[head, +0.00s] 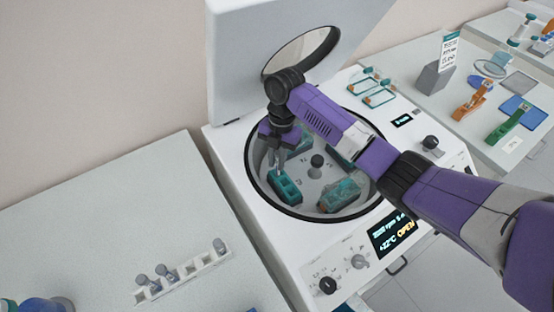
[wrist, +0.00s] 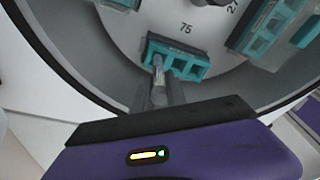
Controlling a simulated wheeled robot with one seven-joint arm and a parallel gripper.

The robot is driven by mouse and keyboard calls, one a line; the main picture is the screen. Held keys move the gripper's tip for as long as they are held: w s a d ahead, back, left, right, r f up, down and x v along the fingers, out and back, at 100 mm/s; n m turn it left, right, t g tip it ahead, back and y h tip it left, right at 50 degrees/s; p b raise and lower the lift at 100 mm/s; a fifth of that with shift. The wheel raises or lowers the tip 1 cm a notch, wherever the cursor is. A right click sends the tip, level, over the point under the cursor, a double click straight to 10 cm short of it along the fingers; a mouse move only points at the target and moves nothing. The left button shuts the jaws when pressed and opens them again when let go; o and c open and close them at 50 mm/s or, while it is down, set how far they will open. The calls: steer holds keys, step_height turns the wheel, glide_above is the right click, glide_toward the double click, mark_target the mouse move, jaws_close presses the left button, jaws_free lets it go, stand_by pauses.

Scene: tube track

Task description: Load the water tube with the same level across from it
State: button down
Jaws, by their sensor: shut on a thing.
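My gripper (head: 277,165) reaches down into the open centrifuge bowl (head: 256,188), at its left side. It also shows in the wrist view (wrist: 167,85), shut on a small clear tube (wrist: 158,64). The tube's visible end is at the left end of a teal bucket (wrist: 190,68); I cannot tell how far it is seated. That bucket also shows in the head view (head: 287,188). Another teal bucket (head: 340,195) sits at the front right of the rotor. The liquid level in the held tube cannot be made out.
A white rack (head: 185,275) with a few grey-capped tubes stands on the left table (head: 90,220). The raised lid (head: 236,70) stands behind the bowl, and the display (head: 395,233) reads OPEN. A hub knob (head: 317,160) stands mid-rotor. Clutter fills the right bench.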

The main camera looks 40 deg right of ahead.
steer(key=shift+f+b, duration=1.15)
steer(key=shift+f, duration=0.55)
steer(key=c, duration=1.3)
jaws_free()
steer(key=shift+o, duration=0.2)
steer(key=shift+w+d+r+b, duration=0.1)
steer(key=shift+d+r+b, duration=0.15)
steer(key=shift+r, duration=1.05)
steer(key=shift+w+d+r+b, duration=0.1)
steer(key=shift+d+r+b, duration=0.1)
steer(key=shift+r, duration=1.05)
steer(key=shift+w+d+r+b, duration=0.1)
steer(key=shift+d+r+b, duration=0.15)
steer(key=shift+r, duration=1.05)
steer(key=shift+s, duration=0.2)
